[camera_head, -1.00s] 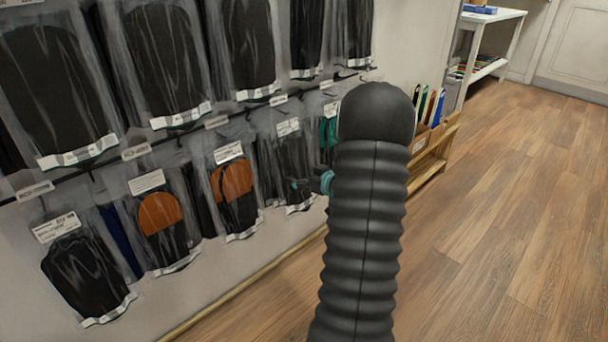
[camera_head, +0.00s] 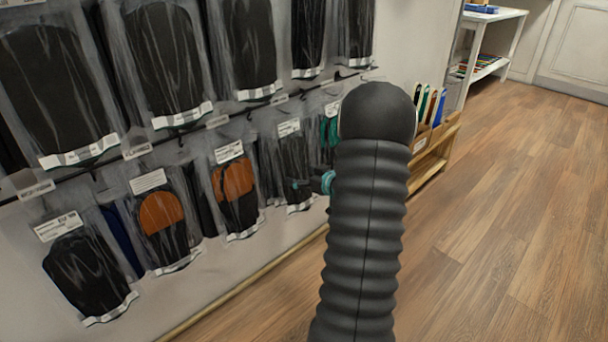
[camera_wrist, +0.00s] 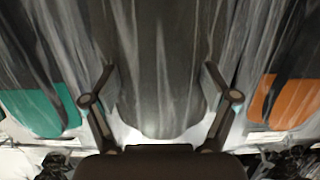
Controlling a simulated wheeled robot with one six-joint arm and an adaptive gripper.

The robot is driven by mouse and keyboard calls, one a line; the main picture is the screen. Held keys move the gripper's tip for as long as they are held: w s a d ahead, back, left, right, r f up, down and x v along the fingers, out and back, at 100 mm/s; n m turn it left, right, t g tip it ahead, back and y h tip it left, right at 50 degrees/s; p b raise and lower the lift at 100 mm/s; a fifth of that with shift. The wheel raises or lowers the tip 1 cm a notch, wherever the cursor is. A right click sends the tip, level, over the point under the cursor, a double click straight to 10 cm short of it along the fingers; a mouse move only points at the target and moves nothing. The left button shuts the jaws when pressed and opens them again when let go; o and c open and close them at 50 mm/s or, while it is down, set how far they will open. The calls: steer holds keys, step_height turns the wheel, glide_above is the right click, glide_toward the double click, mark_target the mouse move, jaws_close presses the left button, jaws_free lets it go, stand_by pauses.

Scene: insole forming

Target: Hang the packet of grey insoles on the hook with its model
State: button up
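In the wrist view a grey insole packet (camera_wrist: 160,70) in clear plastic fills the middle, its rounded end towards the bottom. The two fingers of my gripper (camera_wrist: 160,78) stand wide apart, one along each side of the grey insole. I see no finger closed on it; whether they touch the plastic I cannot tell. In the head view my arm hides most of the gripper and any hook in front of it. Hanging packets in the lower row, such as one with a dark grey insole (camera_head: 293,160), show left of my arm.
A teal insole (camera_wrist: 42,110) and an orange one (camera_wrist: 280,100) flank the grey packet in the wrist view. Two rows of packets hang on the wall, with a black rail (camera_head: 60,177) between them. A wooden rack (camera_head: 432,160) stands behind my arm. The floor (camera_head: 500,230) at right is clear.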

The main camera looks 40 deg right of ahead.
steer(key=shift+o, duration=0.2)
steer(key=shift+s, duration=0.1)
steer(key=shift+s+d+r, duration=0.1)
steer(key=shift+s+r, duration=0.05)
steer(key=shift+s, duration=0.25)
steer(key=v, duration=1.1)
